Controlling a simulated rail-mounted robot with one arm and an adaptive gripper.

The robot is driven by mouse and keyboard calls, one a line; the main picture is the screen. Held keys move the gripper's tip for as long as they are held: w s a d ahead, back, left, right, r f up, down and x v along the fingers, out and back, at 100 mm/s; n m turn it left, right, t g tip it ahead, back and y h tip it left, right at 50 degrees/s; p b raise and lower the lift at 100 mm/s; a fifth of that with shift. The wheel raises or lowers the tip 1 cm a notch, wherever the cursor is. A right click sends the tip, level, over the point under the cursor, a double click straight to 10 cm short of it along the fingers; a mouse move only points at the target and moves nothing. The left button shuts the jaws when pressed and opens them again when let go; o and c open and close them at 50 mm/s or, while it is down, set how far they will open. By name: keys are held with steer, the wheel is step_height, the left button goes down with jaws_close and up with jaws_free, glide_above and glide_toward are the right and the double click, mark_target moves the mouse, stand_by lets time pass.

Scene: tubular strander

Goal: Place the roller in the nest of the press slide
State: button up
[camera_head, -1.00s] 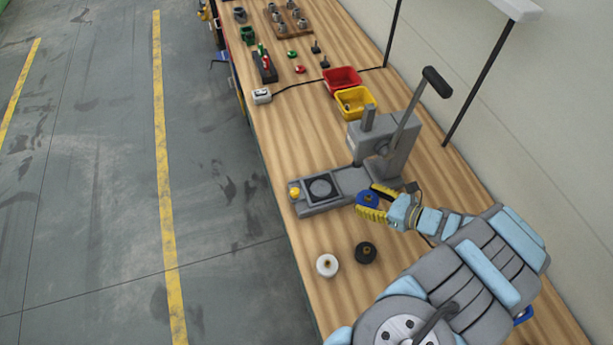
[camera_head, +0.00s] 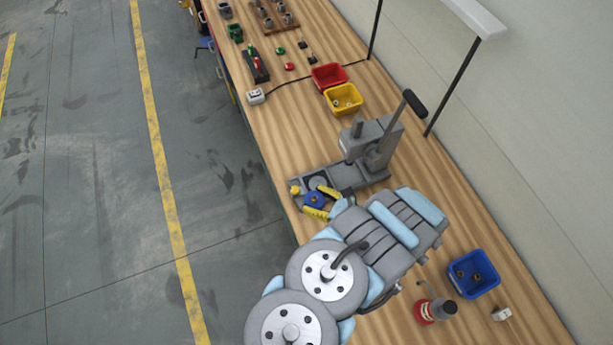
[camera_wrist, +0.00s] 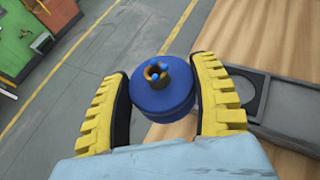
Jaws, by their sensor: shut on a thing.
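My gripper (camera_head: 320,201), with yellow ribbed fingers, is shut on a blue roller (camera_head: 314,200). In the wrist view the roller (camera_wrist: 164,88) sits between both fingers (camera_wrist: 162,100), its brown bore facing the camera. The grey press (camera_head: 368,140) stands on the bench with its lever up. Its slide (camera_head: 348,175) runs toward the bench's left edge and ends at a yellow knob (camera_head: 295,190). The round nest (camera_head: 317,183) is partly visible just beyond the roller. In the wrist view the slide (camera_wrist: 290,105) lies right of the fingers, and the roller appears above the bench, apart from it.
A yellow bin (camera_head: 343,99) and a red bin (camera_head: 329,76) stand beyond the press. A blue bin (camera_head: 473,273) and a red-based bottle (camera_head: 436,309) are at the lower right. My arm covers the near bench. The floor left of the bench is clear.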

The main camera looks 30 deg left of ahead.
mark_target(318, 185)
steer(key=shift+s+a+r+p, duration=0.15)
steer(key=shift+s+r+p, duration=0.05)
steer(key=shift+s+p, duration=0.2)
steer(key=shift+s+a+f, duration=0.1)
steer(key=w+a+f+b, duration=0.1)
steer(key=w+f+b, duration=0.1)
steer(key=b, duration=0.3)
steer(key=w+a+f+b, duration=0.1)
steer(key=w+f+b, duration=0.1)
steer(key=w+b, duration=0.2)
steer(key=w+a+f+b, duration=0.1)
steer(key=w+f+b, duration=0.1)
steer(key=w+b, duration=0.2)
steer(key=shift+w+a+f+b, duration=0.1)
steer(key=shift+f+b, duration=0.15)
steer(key=shift+b, duration=1)
steer(key=shift+w+a+f+p, duration=0.1)
steer(key=shift+w+f+p, duration=0.2)
steer(key=shift+w+f, duration=0.35)
steer(key=shift+w+a+f, duration=0.25)
steer(key=shift+w+f, duration=0.35)
steer(key=shift+f, duration=0.2)
steer(key=shift+w+f, duration=0.1)
